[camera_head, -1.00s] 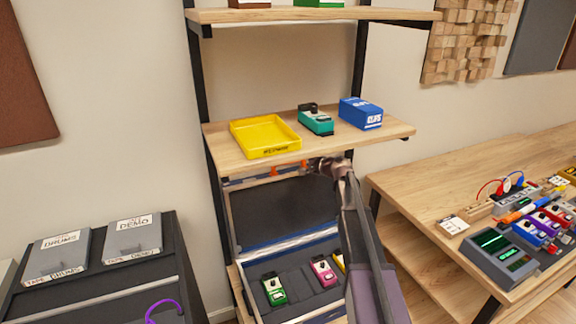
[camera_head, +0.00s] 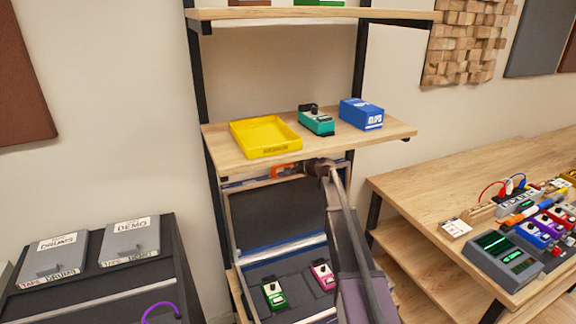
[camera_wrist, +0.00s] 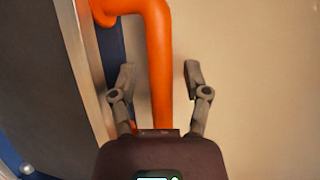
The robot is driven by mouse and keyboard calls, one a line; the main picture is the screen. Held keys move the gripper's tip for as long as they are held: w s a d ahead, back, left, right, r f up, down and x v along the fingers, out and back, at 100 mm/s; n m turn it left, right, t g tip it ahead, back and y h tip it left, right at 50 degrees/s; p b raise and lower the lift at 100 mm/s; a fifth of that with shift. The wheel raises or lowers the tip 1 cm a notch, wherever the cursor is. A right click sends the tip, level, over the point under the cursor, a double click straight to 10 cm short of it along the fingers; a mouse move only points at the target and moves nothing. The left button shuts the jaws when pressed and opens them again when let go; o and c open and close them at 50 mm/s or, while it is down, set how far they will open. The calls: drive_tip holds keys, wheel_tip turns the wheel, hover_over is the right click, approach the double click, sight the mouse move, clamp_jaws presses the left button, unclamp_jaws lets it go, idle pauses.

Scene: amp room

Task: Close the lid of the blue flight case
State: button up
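The blue flight case (camera_head: 288,243) stands open on the lower shelf of the rack. Its dark-lined lid (camera_head: 270,212) is raised, nearly upright, below the wooden shelf. An orange handle (camera_head: 286,170) is on the lid's upper edge. In the wrist view the orange handle (camera_wrist: 159,60) runs between the two fingers of my gripper (camera_wrist: 160,75). The fingers are spread, with a gap visible on each side of the bar. In the head view my gripper (camera_head: 308,168) is at the handle's right end, and my arm hides the case's right part.
A green pedal (camera_head: 274,294) and a pink pedal (camera_head: 323,276) sit inside the case. The shelf (camera_head: 226,151) close above the lid holds a yellow tray (camera_head: 264,136), a teal pedal (camera_head: 316,121) and a blue box (camera_head: 361,113). A wooden desk (camera_head: 440,194) stands right.

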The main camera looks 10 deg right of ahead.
clamp_jaws()
drive_tip(key=shift+s, duration=0.1)
